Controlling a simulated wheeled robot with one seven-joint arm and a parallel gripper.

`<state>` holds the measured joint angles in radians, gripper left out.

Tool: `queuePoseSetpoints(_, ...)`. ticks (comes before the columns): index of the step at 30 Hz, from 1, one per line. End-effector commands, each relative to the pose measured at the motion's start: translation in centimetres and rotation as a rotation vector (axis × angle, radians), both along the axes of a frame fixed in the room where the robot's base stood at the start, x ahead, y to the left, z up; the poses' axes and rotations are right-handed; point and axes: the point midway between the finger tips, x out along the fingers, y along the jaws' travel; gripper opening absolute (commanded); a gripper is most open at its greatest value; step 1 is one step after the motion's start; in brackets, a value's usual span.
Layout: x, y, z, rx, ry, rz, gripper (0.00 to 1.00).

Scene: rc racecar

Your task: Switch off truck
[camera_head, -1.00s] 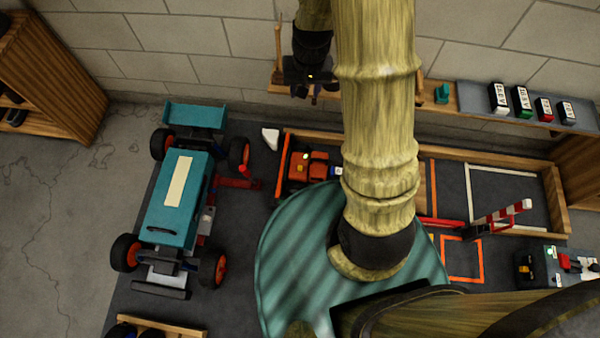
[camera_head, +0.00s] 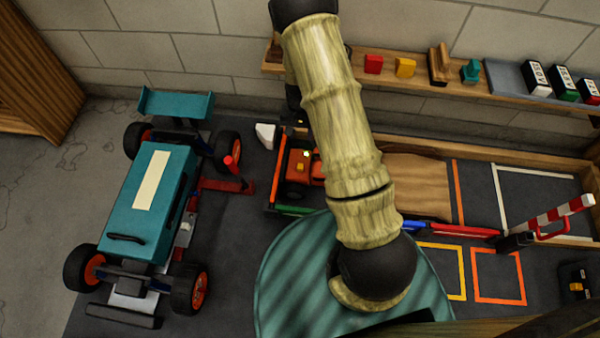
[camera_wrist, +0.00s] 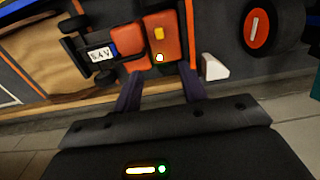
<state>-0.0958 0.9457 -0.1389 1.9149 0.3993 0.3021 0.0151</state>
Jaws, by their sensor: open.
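The orange truck (camera_head: 299,163) stands at the left end of the low wooden-framed area, partly hidden behind my arm in the head view. In the wrist view the truck (camera_wrist: 162,38) shows a yellow block, a small bright light on its orange body, and a pack labelled 8.4 V at its left. My gripper (camera_wrist: 160,88) is open and empty, its two dark fingers pointing toward the truck's near edge. I cannot tell the gap between fingertips and truck. In the head view the gripper is mostly hidden behind my arm.
A large teal racecar (camera_head: 150,205) stands left of the truck. A white wedge (camera_head: 265,135) sits beside the frame and shows in the wrist view. A wall shelf (camera_head: 425,80) holds small blocks. A striped barrier (camera_head: 550,218) stands at right. Bare floor lies at far left.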

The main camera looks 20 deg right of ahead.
Motion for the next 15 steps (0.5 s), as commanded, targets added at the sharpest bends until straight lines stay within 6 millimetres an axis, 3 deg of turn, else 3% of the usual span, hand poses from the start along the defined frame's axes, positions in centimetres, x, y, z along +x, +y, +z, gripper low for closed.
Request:
queuePoseSetpoints(1, 0.09, -0.04, -1.89, -0.002, 0.003, -0.003, 0.42)
queuePoseSetpoints(3, 0.17, -0.06, -2.62, -0.003, 0.005, -0.007, 0.42)
queuePoseSetpoints(15, 0.2, -0.07, -2.72, -0.004, 0.006, -0.01, 0.42)
